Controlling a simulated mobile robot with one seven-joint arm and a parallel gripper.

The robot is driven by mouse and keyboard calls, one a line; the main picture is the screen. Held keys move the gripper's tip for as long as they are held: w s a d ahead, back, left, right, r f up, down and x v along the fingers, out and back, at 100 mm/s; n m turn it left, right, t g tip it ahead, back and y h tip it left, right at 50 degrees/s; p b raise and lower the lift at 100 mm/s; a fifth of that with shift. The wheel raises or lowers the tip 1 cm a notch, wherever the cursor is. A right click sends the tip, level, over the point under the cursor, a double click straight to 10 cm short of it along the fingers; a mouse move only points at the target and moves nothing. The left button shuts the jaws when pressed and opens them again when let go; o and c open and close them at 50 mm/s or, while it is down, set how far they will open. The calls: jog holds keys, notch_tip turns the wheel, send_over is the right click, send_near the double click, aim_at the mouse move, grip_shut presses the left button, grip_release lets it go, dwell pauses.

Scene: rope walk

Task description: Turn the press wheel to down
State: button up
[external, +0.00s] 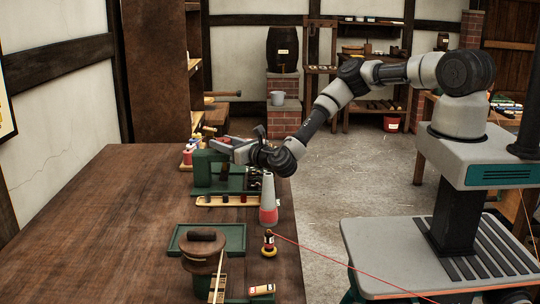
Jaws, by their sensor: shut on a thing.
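A dark green press (207,167) stands on the far part of the wooden workbench, near its right edge. My gripper (228,143) reaches in from the right at the height of the press's upper part, with its fingers pointing left. The gripper is shut on a small red part there, which looks like the press wheel's grip (225,141). The rest of the wheel is hidden or too small to make out, so its setting cannot be told.
A grey and red cone (268,200) stands by the bench's right edge, close below my forearm. The bench's left side (100,220) is clear.

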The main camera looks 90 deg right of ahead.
aim_at(228, 143)
jog(key=shift+w+d+r, duration=0.1)
jog(key=shift+r, duration=0.1)
jog(key=o, duration=1.1)
jog(key=shift+c, duration=0.2)
jog(key=shift+f, duration=0.1)
jog(key=shift+s+a, duration=0.2)
jog(key=shift+a, duration=0.05)
jog(key=v, duration=0.7)
